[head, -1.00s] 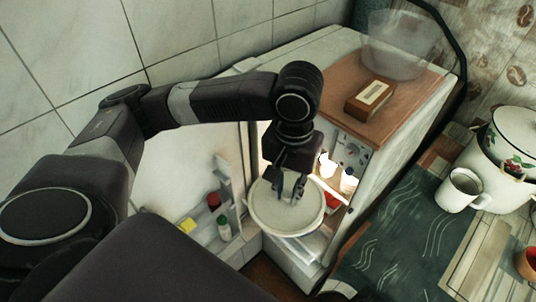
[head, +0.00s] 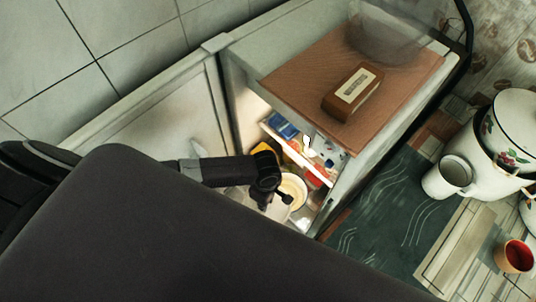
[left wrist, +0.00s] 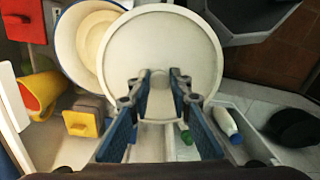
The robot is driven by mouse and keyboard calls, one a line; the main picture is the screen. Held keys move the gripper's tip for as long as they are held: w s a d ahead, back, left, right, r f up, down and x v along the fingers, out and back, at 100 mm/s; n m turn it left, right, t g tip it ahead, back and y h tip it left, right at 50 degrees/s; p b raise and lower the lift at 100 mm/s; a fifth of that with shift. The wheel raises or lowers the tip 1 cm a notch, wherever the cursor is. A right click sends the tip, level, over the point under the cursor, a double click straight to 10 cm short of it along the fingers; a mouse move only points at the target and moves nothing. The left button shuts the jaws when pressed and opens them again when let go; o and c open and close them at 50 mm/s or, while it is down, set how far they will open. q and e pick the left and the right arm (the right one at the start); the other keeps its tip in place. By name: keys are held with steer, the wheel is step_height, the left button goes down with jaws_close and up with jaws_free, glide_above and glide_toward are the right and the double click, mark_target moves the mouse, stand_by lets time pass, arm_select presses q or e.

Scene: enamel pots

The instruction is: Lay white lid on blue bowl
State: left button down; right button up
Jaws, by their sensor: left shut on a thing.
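The white lid (left wrist: 160,45) is a pale disc with a raised rim, held in front of my left gripper (left wrist: 162,82), which is shut on it in the left wrist view. The blue bowl (left wrist: 64,45) is white with a blue rim. It lies behind and left of the lid, which overlaps part of it in that view. A pale round shape fills much of the bowl's inside. In the head view my left gripper (head: 275,194) is at the open fridge, and my arm hides much of the lid and bowl area. My right gripper is not in view.
The open fridge (head: 335,200) has shelves with packed items. In the left wrist view a yellow-orange jug (left wrist: 42,92), a red box (left wrist: 22,20) and a white bottle (left wrist: 225,120) are close by. A white mug (head: 447,178) and pot (head: 495,160) stand at right.

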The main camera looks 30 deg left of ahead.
arm_select(q)
steer(key=shift+w, duration=0.15)
steer(key=w+b, duration=0.1)
steer(key=w+d+b, duration=0.1)
steer(key=shift+w+f+b, duration=0.1)
steer(key=shift+f+b, duration=0.1)
steer(key=shift+b, duration=0.15)
steer(key=w+b, duration=0.1)
steer(key=w+d+b, duration=0.1)
steer(key=w+b, duration=0.1)
steer(key=shift+w+f, duration=0.1)
steer(key=w+b, duration=0.1)
steer(key=w+d+b, duration=0.1)
steer(key=b, duration=0.1)
steer(key=w+b, duration=0.1)
steer(key=shift+w+d+f+b, duration=0.2)
steer(key=shift+w+f+b, duration=0.1)
steer(key=shift+f+b, duration=0.1)
steer(key=shift+f, duration=0.8)
